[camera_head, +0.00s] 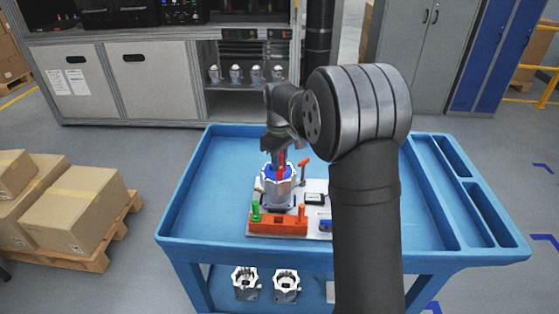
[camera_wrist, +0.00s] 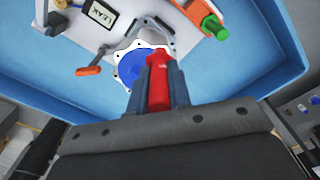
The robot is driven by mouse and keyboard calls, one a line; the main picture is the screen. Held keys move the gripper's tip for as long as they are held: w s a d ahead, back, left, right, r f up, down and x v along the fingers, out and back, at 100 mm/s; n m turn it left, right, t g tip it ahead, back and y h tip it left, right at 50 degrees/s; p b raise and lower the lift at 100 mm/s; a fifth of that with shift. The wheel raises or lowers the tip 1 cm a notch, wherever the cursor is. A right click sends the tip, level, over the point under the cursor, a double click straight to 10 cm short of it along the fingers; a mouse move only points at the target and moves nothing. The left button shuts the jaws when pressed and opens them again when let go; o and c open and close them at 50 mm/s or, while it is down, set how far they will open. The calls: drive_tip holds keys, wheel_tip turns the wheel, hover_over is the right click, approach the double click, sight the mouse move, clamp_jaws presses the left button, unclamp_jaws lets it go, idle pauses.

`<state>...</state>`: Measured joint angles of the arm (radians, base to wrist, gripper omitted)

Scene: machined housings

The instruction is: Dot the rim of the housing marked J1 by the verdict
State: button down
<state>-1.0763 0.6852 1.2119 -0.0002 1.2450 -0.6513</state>
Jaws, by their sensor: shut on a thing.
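My gripper (camera_head: 281,158) is shut on a red marker (camera_head: 281,172), which points down over the silver housing (camera_head: 278,194) with a blue inside. In the wrist view, the red marker (camera_wrist: 158,82) stands between my gripper's fingers (camera_wrist: 158,65), in front of the blue face and pale rim of the housing (camera_wrist: 138,66). I cannot tell whether its tip touches the rim. No J1 mark is legible. A small display (camera_wrist: 103,12) reads LEAK. A green marker (camera_head: 255,210) stands in the orange rack (camera_head: 277,224) at the board's front.
The white board (camera_head: 262,233) sits in the blue cart (camera_head: 205,238). Two housings (camera_head: 245,284) (camera_head: 286,286) sit on the lower shelf, and several stand on the back shelf. The tray's left side is clear.

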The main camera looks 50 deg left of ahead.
drive_tip(key=shift+f, duration=0.35)
idle(1.1)
drive_tip(key=shift+r, duration=0.1)
drive_tip(key=shift+r, duration=2.95)
